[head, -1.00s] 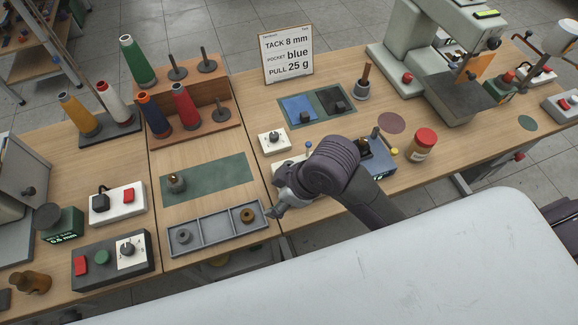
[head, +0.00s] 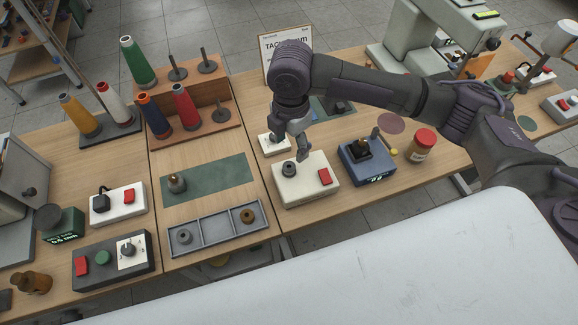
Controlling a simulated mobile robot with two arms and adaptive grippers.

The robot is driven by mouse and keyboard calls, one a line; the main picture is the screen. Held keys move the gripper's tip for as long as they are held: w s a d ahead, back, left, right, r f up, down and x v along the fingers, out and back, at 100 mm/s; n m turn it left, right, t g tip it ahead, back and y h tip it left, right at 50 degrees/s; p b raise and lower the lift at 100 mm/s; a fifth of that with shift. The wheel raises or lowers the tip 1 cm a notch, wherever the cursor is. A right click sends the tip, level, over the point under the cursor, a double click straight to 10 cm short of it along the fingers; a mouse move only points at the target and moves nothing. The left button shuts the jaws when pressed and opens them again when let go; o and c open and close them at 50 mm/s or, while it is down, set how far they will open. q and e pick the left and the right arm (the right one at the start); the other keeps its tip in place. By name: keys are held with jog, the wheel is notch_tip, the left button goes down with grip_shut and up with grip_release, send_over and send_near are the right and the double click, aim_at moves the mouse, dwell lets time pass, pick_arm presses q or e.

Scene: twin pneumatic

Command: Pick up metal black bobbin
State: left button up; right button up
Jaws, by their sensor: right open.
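A dark grey, ring-shaped bobbin (head: 184,237) lies in the left compartment of the grey three-part tray (head: 215,231). A brown bobbin (head: 247,215) lies in the right compartment, and the middle one is empty. A small dark round piece (head: 289,168) sits on top of the white box with a red button (head: 306,187); I cannot tell if it is a bobbin or a knob. My right gripper (head: 302,153) is open, pointing down just above and beside that dark piece, apart from the tray. My left gripper is not in view.
A blue device (head: 367,162) and a red-lidded jar (head: 422,144) stand right of the white box. A green mat with a small metal piece (head: 176,183) lies behind the tray. Thread cones (head: 185,105) stand at the back left. My right arm partly hides the sign (head: 270,50).

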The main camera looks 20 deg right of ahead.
aim_at(289, 168)
notch_tip(289, 168, down, 9)
jog(key=shift+w+a+f+p, duration=0.1)
jog(key=shift+w+p, duration=0.05)
jog(key=shift+p, duration=0.55)
jog(key=shift+c, duration=0.2)
jog(key=c, duration=1)
